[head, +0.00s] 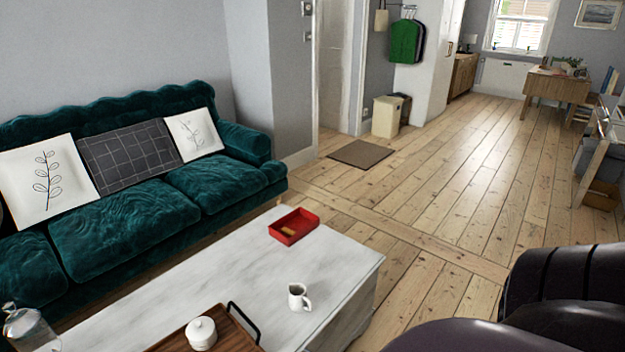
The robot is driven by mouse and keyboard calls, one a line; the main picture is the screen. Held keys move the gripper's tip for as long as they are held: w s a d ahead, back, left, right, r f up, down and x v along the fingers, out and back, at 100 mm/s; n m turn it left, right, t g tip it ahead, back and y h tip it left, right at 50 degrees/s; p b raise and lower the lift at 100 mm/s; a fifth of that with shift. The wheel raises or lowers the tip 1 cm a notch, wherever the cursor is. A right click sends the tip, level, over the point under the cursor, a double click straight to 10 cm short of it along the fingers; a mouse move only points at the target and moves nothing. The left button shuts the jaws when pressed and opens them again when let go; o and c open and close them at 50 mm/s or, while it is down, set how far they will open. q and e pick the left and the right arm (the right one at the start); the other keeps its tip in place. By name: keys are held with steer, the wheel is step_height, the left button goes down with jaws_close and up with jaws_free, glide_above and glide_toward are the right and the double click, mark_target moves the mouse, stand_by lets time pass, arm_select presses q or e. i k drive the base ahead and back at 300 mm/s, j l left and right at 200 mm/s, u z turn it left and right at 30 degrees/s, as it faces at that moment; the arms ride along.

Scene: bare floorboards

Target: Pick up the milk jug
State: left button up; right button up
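The milk jug (299,297) is a small white jug. It stands upright on the pale, whitewashed coffee table (235,283), near the edge away from the sofa. It is to the right of a wooden tray and nearer to me than a red tray. Nothing covers it. Neither of my grippers shows in the head view, so I see nothing holding the jug.
The wooden tray (232,343) has a black handle and carries a white lidded pot (201,333). A green sofa (125,220) lies behind the table. Dark rounded shapes fill the lower right. Floorboards (440,210) beyond are clear.

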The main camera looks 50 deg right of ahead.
mark_target(298, 299)
steer(key=z, duration=1.45)
steer(key=l+u, duration=0.1)
steer(key=u, duration=0.85)
steer(key=l+u, duration=0.7)
steer(key=u, duration=0.15)
steer(key=k+l+u, duration=0.25)
steer(key=l, duration=0.15)
steer(key=k+l+u, duration=0.1)
steer(key=l+u, duration=0.15)
steer(key=k+l+u, duration=0.1)
steer(key=k+l, duration=0.15)
steer(key=l, duration=0.2)
steer(key=k+l+u, duration=0.1)
steer(key=l, duration=0.3)
steer(key=k+l, duration=0.8)
steer(key=l, duration=0.2)
